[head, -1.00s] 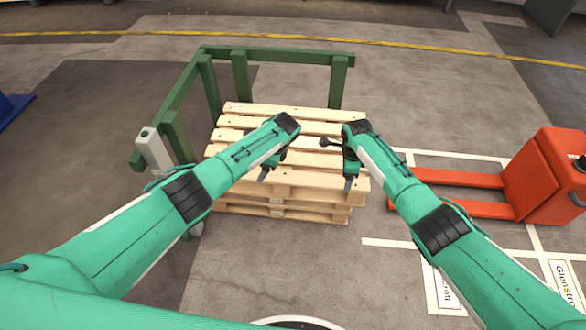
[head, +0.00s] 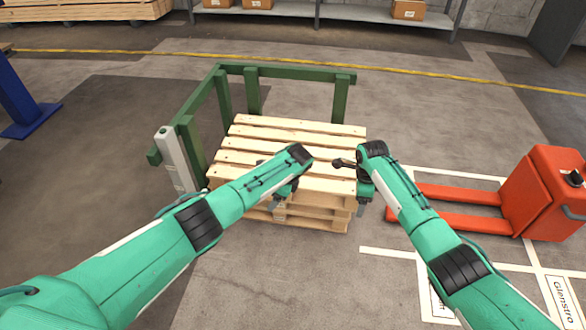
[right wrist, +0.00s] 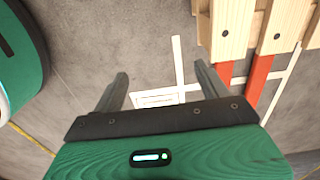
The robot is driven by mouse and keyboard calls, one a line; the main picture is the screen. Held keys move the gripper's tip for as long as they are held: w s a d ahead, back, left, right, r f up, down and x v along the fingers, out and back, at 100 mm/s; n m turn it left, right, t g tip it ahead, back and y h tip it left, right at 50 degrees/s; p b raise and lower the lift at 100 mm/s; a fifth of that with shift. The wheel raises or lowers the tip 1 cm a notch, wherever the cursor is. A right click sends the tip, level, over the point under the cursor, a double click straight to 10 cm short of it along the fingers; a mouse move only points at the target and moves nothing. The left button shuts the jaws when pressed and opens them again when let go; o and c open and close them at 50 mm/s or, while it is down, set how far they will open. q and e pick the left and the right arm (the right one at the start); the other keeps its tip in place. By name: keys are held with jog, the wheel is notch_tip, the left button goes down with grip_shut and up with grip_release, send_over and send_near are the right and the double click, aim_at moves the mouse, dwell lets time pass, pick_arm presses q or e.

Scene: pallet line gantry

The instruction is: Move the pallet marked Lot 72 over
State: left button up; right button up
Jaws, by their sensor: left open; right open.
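A stack of pale wooden pallets (head: 290,133) stands inside the green rail frame in the head view. No Lot 72 mark is readable on it. Part of the wooden stack also shows at the upper right in the right wrist view (right wrist: 235,28). My left gripper (head: 278,200) is open over the near side of the stack, partly hidden by its own wrist. My right gripper (head: 362,203) is open at the stack's near right corner. In the right wrist view its two fingers (right wrist: 160,84) are apart with nothing between them, only floor beyond.
A green rail frame (head: 290,72) borders the stack at the back and left, with a grey-white post (head: 174,160). An orange pallet truck (head: 540,195) stands right, forks towards the stack. White lines with labels mark the floor. A blue post (head: 15,95) stands left; a shelf (head: 330,14) is behind.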

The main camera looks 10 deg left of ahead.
notch_tip(320, 180, up, 8)
jog(key=shift+w+a, duration=0.15)
jog(key=shift+w, duration=0.2)
